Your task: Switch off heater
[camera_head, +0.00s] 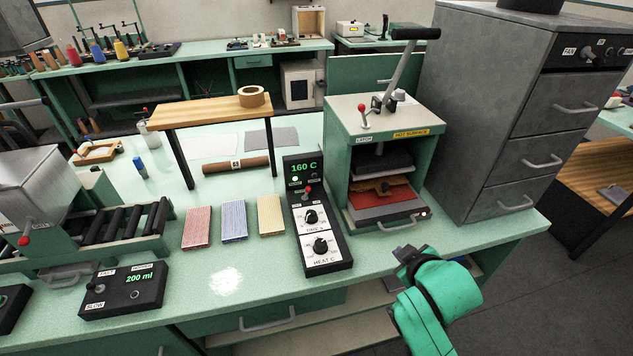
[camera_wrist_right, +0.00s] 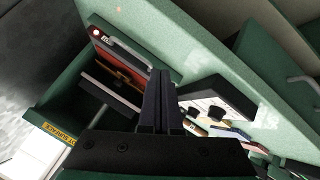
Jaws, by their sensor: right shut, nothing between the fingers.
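The black heater control box (camera_head: 325,238) stands on the bench left of the press. Its green display (camera_head: 303,168) reads 160 C. Below it are a red-tipped toggle (camera_head: 308,190), a time knob (camera_head: 310,216) and a HEAT C knob (camera_head: 320,245). A green lamp beside the toggle is lit. My right gripper (camera_head: 406,256) is shut and empty at the bench's front edge, right of the box and in front of the press, touching neither. In the right wrist view its fingers (camera_wrist_right: 161,100) are together, with the box (camera_wrist_right: 216,100) to their right, partly hidden. My left gripper is out of view.
The green press (camera_head: 343,150), marked HOT SURFACE, has a raised lever (camera_head: 402,65) and a red pad inside. Grey drawers (camera_head: 480,130) stand to its right. Yellow (camera_head: 271,215), blue and red striped blocks lie left of the box. Bench in front is clear.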

